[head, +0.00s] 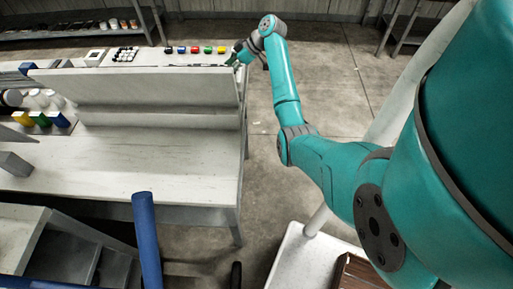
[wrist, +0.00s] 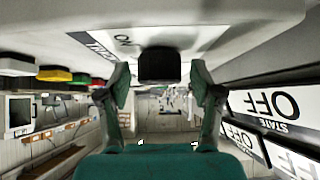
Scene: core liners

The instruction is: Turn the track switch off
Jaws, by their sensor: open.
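In the wrist view a dark knob (wrist: 160,66), likely the track switch, sticks out of a pale panel. A white label (wrist: 122,40) beside it shows upside-down letters that look like "TRACK" and "ON"; part of it is hidden behind the knob. My gripper (wrist: 160,84) is open, with one finger on each side of the knob and a visible gap on both sides. In the head view my gripper (head: 244,52) is at the right end of the bench's raised back ledge; the switch is hidden there.
Coloured buttons (head: 195,49) line the ledge (head: 150,59) left of my gripper, also seen in the wrist view (wrist: 55,75). Upside-down "STATE OFF" signs (wrist: 268,108) show at the right. The sloped panel (head: 140,88) stands below the ledge.

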